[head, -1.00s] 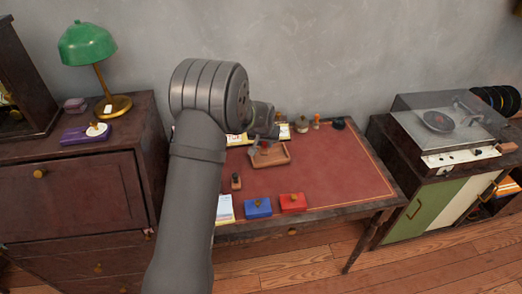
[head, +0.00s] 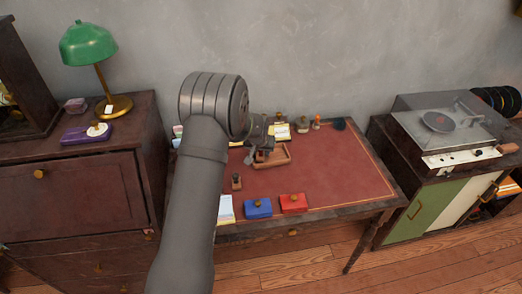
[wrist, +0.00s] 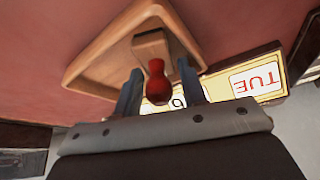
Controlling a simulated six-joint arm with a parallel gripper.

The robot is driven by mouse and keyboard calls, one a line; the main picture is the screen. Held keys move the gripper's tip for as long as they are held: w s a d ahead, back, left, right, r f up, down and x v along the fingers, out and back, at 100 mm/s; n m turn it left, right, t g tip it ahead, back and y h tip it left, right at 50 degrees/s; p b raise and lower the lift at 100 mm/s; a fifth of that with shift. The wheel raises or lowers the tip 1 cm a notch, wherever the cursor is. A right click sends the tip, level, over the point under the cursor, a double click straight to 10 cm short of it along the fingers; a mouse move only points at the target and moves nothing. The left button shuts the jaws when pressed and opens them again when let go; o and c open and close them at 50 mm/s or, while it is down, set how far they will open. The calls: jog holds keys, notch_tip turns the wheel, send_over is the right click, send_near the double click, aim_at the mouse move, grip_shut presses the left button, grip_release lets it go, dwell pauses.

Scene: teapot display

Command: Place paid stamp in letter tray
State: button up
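A wooden letter tray (head: 287,162) lies on the red desk top; its rim also shows in the wrist view (wrist: 88,62). A stamp with a wooden block and a red knob handle (wrist: 157,88) is at the tray, its block over the tray floor. Its printing face is hidden, so I cannot read which stamp it is. My gripper (wrist: 159,68) is open, with one finger on each side of the red handle and a gap showing. In the head view my gripper (head: 259,148) is low at the tray's left part.
Another small stamp (head: 236,182) stands left of the tray. Blue (head: 257,208) and red (head: 293,203) boxes sit at the front edge beside white paper (head: 226,208). The desk's right side is clear.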

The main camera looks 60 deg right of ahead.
jog(key=shift+o, duration=0.9)
jog(key=shift+r, duration=0.1)
jog(key=shift+r, duration=0.15)
jog(key=v, duration=1.2)
jog(key=x, duration=1.2)
jog(key=shift+r, duration=1.2)
